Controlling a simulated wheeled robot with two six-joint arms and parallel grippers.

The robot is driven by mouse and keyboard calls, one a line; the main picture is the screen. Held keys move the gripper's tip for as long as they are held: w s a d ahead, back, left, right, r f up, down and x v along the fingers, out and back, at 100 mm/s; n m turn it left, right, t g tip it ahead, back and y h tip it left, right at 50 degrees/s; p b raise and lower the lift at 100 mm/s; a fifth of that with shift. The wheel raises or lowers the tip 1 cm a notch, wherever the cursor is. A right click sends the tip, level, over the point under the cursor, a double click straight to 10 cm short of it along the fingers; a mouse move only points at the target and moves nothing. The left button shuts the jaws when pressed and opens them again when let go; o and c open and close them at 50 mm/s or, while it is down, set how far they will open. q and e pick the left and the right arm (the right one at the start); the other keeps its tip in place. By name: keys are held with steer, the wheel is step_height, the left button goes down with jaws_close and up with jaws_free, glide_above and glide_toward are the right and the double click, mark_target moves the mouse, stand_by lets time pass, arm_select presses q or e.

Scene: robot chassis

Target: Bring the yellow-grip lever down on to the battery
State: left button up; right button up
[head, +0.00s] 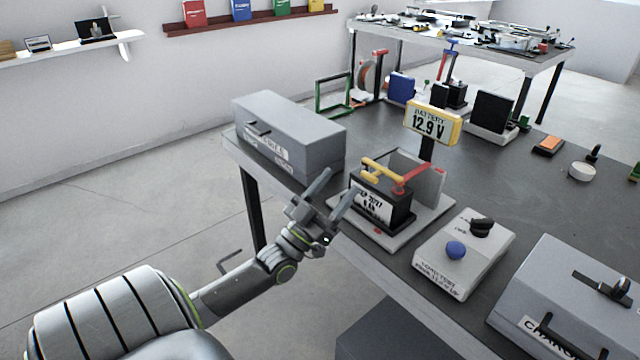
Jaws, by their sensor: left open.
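The yellow-grip lever (382,171) lies above the top of the dark battery (388,208), with its yellow grip towards the left and a red arm (418,173) running to the right. I cannot tell whether the lever touches the battery. The battery has a white label on its front and stands on a pale base plate (434,213). My left gripper (340,188) is open and empty, just left of the battery and near the lever's grip, apart from it. My right gripper is out of view.
A yellow-framed display (433,122) reading 12.9 V stands behind the battery. A grey box (290,135) stands to the left at the table's edge. A load-test unit (464,255) with a blue knob and a charger box (560,300) are to the right.

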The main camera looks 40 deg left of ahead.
arm_select(q)
steer(key=shift+s+a, duration=0.15)
steer(key=shift+s, duration=1.95)
